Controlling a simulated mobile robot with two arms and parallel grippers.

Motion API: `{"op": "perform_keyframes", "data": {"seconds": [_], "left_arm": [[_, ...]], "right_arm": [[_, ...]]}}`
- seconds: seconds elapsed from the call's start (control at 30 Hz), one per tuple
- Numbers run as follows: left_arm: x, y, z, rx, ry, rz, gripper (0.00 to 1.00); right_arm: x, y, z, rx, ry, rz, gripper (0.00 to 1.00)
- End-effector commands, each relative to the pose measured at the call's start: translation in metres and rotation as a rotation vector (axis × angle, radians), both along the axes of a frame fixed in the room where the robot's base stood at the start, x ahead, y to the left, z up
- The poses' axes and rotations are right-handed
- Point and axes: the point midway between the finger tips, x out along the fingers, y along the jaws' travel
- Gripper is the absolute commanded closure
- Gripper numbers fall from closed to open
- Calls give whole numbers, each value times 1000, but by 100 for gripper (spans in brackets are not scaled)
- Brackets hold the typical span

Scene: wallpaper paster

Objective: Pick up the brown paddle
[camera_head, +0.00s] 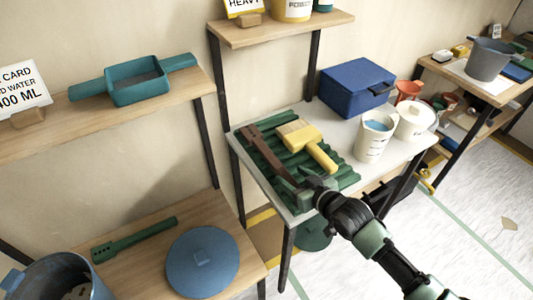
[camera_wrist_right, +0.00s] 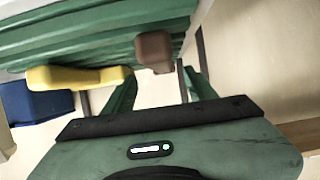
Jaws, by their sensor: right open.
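The brown paddle (camera_head: 264,149) lies on a green ribbed rack (camera_head: 337,158) on the white-topped table. Its near end reaches to my right gripper (camera_head: 296,180). In the right wrist view the brown paddle's end (camera_wrist_right: 154,47) shows ahead of the space between the two green fingers of my right gripper (camera_wrist_right: 158,82). The fingers are apart, with a gap on both sides of the paddle in that view. I cannot tell whether they touch it. My left gripper is not in view.
A yellow brush (camera_head: 303,134) lies on the rack close right of the paddle; its handle (camera_wrist_right: 75,77) is near one finger.

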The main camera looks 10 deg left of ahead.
Motion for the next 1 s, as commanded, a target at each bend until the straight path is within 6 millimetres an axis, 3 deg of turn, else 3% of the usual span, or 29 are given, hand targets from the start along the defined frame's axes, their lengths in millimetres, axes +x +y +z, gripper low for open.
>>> {"op": "perform_keyframes", "data": {"seconds": [0.4, 0.67, 0.9, 1.0], "left_arm": [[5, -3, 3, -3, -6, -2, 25], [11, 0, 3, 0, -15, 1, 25], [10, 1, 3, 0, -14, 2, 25], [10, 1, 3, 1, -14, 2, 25]], "right_arm": [[32, 26, -23, -1, -1, 0, 44], [33, 27, -24, -1, -1, 0, 44], [33, 27, -24, 0, 0, 0, 100], [34, 27, -23, 1, -2, 0, 100]]}}
